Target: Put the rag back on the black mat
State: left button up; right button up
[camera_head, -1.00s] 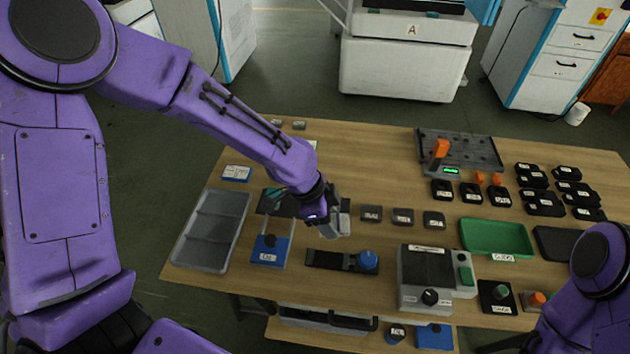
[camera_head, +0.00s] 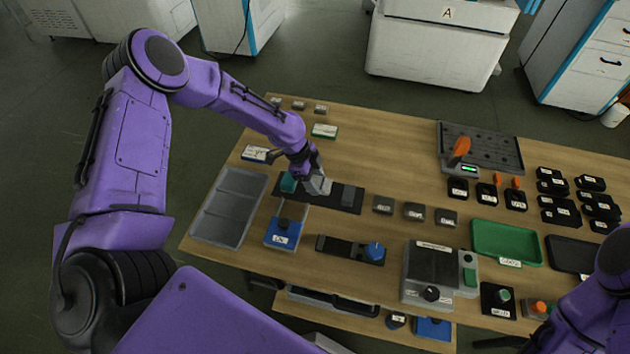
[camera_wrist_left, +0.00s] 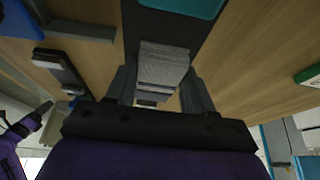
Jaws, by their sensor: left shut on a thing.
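My left gripper (camera_head: 314,184) is shut on a light grey rag, and the rag (camera_head: 319,186) shows at its fingertips over the middle of the black mat. In the left wrist view the ribbed grey rag (camera_wrist_left: 162,66) sits between the two dark fingers, over the dark mat (camera_wrist_left: 172,28). The black mat (camera_head: 331,203) lies on the table's left part. A teal item (camera_head: 288,183) is on its left end and a grey block (camera_head: 348,195) on its right part. I cannot tell whether the rag touches the mat.
A grey compartment tray (camera_head: 229,205) is left of the mat, with a blue-based holder (camera_head: 283,233) in front. A black fixture with a blue knob (camera_head: 350,249) and small dark blocks (camera_head: 384,204) lie nearby. Bare wood (camera_head: 380,150) lies behind the mat.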

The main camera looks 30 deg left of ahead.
pick_arm(q)
jog(key=shift+s+f, duration=0.2)
jog(key=shift+f, duration=0.5)
jog(key=shift+w+f, duration=0.1)
jog(key=shift+f, duration=0.15)
jog(key=shift+w+f, duration=0.1)
jog(key=shift+w, duration=0.1)
jog(key=shift+d, duration=0.1)
jog(key=o, duration=0.5)
jog(key=shift+s+f, duration=0.1)
jog(key=o, duration=0.4)
jog(key=shift+o, duration=0.2)
